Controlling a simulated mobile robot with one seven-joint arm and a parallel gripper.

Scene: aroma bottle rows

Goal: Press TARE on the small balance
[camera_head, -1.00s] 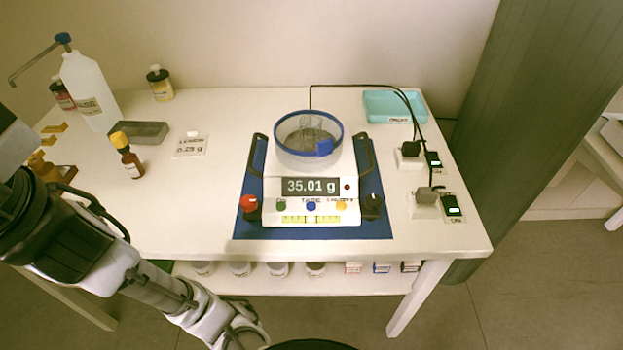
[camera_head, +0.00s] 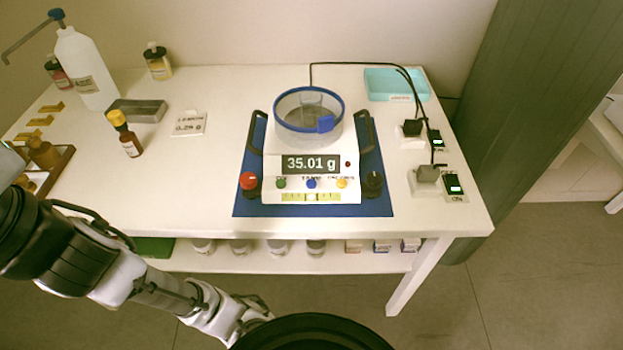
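The small balance (camera_head: 335,192) stands on a blue mat (camera_head: 240,209) on the white table. Its display (camera_head: 311,164) reads 35.01 g. The blue TARE button (camera_head: 311,184) is at the middle of its front panel, between a green button (camera_head: 281,184) and a yellow one (camera_head: 341,184). A clear ring-shaped draft shield with a blue rim (camera_head: 309,110) sits on top, with a clear vessel inside. My arm reaches in from the lower left, below and in front of the table edge. My gripper is not clearly in view; the arm's end is at the bottom edge.
A red knob (camera_head: 248,181) and a black knob (camera_head: 373,183) flank the balance front, with dark handles beside it. Power adapters (camera_head: 427,176) and cables are right. A teal tray (camera_head: 396,85) is behind.

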